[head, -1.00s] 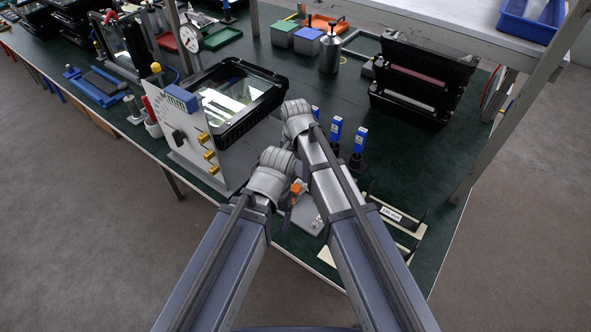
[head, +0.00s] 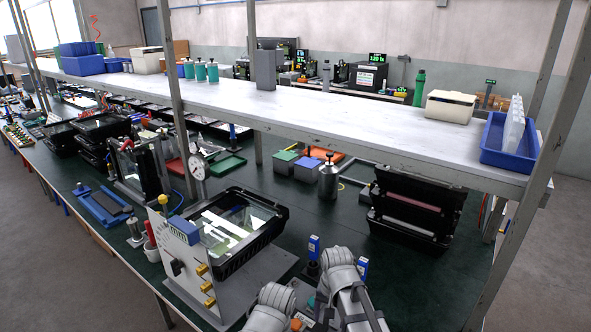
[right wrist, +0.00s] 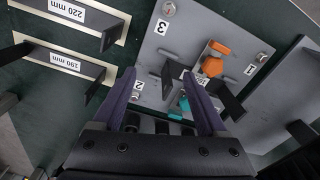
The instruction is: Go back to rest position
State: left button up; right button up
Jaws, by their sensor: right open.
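My right gripper (right wrist: 160,73) is open and empty in the right wrist view, its two dark fingers apart above a grey plate (right wrist: 185,35). That plate bears number labels, an orange part (right wrist: 214,62) and a teal part (right wrist: 184,103); I see no contact with the fingers. In the head view both my forearms end at the bottom edge, low over the bench front. The left wrist (head: 270,308) shows there, but its fingers are hidden.
A black floodlight housing (head: 272,232) lies on the green bench beside an upright panel (head: 176,262). An open black housing (head: 410,238) stands to the right. A white shelf (head: 330,112) on grey posts spans above. Slots marked 220 mm and 190 mm (right wrist: 65,62) lie beside the plate.

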jog(key=s+d+n, duration=0.3)
jog(key=s+d, duration=0.3)
jog(key=d, duration=0.1)
jog(key=s+a+n+h, duration=0.1)
jog(key=s+a+n, duration=0.3)
jog(key=a, duration=0.6)
jog(key=shift+s+a+n+g, duration=0.25)
jog(key=shift+s+n+g, duration=0.05)
jog(key=shift+s, duration=0.75)
jog(key=shift+s+d, duration=0.1)
